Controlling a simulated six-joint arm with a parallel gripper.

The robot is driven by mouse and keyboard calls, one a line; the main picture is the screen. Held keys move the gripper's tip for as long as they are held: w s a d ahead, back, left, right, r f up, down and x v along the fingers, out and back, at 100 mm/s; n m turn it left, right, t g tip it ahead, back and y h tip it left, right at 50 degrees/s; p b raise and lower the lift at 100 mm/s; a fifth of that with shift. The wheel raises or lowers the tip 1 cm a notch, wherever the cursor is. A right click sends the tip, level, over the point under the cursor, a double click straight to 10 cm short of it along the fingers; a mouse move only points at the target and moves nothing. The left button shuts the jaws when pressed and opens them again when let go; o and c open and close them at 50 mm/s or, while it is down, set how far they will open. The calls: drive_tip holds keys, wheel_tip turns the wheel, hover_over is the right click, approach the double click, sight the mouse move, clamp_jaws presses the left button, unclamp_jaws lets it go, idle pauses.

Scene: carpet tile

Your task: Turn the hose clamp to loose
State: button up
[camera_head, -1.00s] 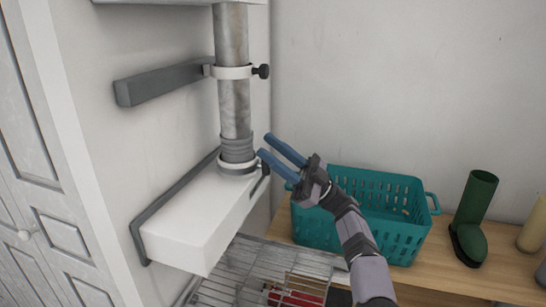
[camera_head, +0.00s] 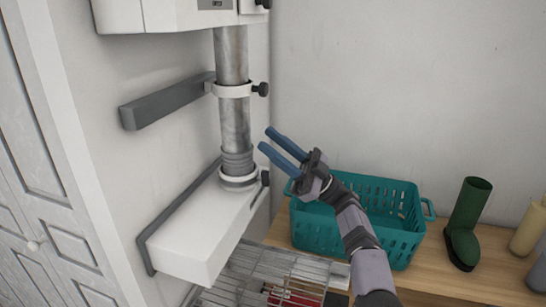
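A grey, mottled pipe (camera_head: 235,120) runs down the wall corner into a white box. A white band clamp (camera_head: 234,91) with a black knob (camera_head: 262,89) holds its upper part. A second white clamp ring (camera_head: 239,182) sits around the ribbed hose end (camera_head: 238,163) at the bottom, with a small dark lever or handle (camera_head: 265,178) at its right. I cannot tell if either clamp is tight. My gripper (camera_head: 268,140) has two blue fingers, apart and empty. They point up-left, right of the pipe, between the two clamps in the picture, touching neither as far as I see.
A white box (camera_head: 200,230) and dark bracket arm (camera_head: 165,101) stand out from the left wall. A white unit (camera_head: 175,14) is above. A teal basket (camera_head: 405,241), green boot (camera_head: 465,225) and wire rack (camera_head: 275,262) lie below. The wall at right is bare.

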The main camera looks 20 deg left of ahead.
drive_tip(key=w+d+r+m+t+p, duration=0.1)
drive_tip(key=w+d+r+t+p, duration=0.1)
drive_tip(key=d+r+p, duration=0.5)
drive_tip(key=w+d+r+m+t+p, duration=0.1)
drive_tip(key=w+d+r+t+p, duration=0.15)
drive_tip(key=r, duration=0.75)
drive_tip(key=m+t+h+p, duration=0.2)
drive_tip(key=m+t+h, duration=0.2)
drive_tip(key=m+h, duration=0.3)
approach(269, 179)
drive_tip(key=a, duration=0.1)
drive_tip(key=shift+w+a+n, duration=0.15)
drive_tip(key=shift+a+n, duration=0.1)
drive_tip(key=shift+n, duration=0.15)
drive_tip(key=shift+a, duration=0.1)
drive_tip(key=shift+a+p, duration=0.7)
drive_tip(key=shift+a, duration=2.85)
